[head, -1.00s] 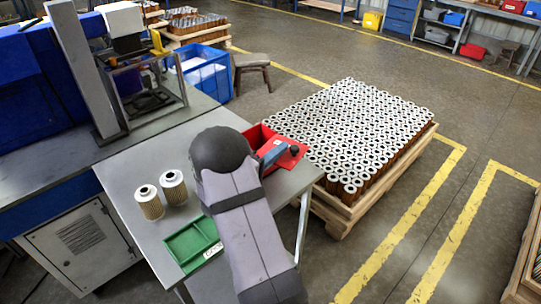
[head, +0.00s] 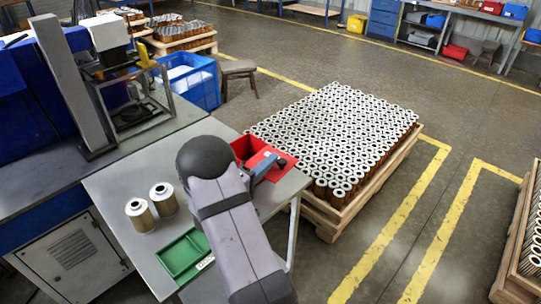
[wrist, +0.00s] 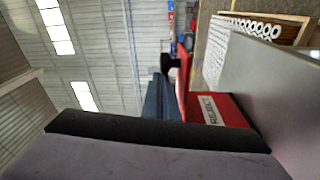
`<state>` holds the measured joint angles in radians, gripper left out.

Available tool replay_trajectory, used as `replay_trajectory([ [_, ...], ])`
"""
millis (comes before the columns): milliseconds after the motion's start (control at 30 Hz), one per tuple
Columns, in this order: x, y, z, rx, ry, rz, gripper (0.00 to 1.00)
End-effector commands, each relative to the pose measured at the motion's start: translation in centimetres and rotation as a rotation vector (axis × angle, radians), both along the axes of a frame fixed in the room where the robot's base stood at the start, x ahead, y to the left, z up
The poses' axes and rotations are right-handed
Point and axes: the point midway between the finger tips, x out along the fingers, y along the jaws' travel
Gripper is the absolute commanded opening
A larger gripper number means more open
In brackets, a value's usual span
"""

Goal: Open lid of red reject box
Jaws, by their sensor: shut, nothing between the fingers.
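The red reject box (head: 243,146) stands at the right edge of the grey table, partly hidden behind my arm. Its red lid (head: 277,171) shows to the right of a darker red opening and carries a black knob (head: 282,162). How far the lid is tilted I cannot tell. My gripper (head: 270,163), blue-grey, is shut and empty, close beside the knob over the lid. In the wrist view the box front (wrist: 215,110) bears a white "REJECT" label. The lid (wrist: 183,75) is seen nearly edge-on, with the knob (wrist: 168,60) beside my gripper (wrist: 160,95). Contact is unclear.
Two filter cartridges (head: 139,215) stand on the table left of my arm. A green tray (head: 182,255) lies in front of them. A pallet of many cartridges (head: 335,135) stands on the floor beyond the table's right edge. A machine fixture (head: 128,100) stands at the back left.

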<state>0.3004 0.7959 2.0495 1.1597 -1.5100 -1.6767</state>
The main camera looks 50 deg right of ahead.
Motion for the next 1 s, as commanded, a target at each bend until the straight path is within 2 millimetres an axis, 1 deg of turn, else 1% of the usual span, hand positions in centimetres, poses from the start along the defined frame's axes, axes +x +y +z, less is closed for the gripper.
replay_trajectory([
  [300,0.0,0.0,-0.1,0.001,0.0,-0.001,0.0],
  [467,0.1,0.9,-0.1,0.002,0.0,0.0,0.0],
  [567,0.1,2.1,-0.2,0.002,0.001,0.002,0.0],
  [900,0.3,7.5,-0.4,0.0,0.0,0.004,0.0],
  [1000,0.3,8.7,-0.5,0.0,0.001,0.003,0.0],
])
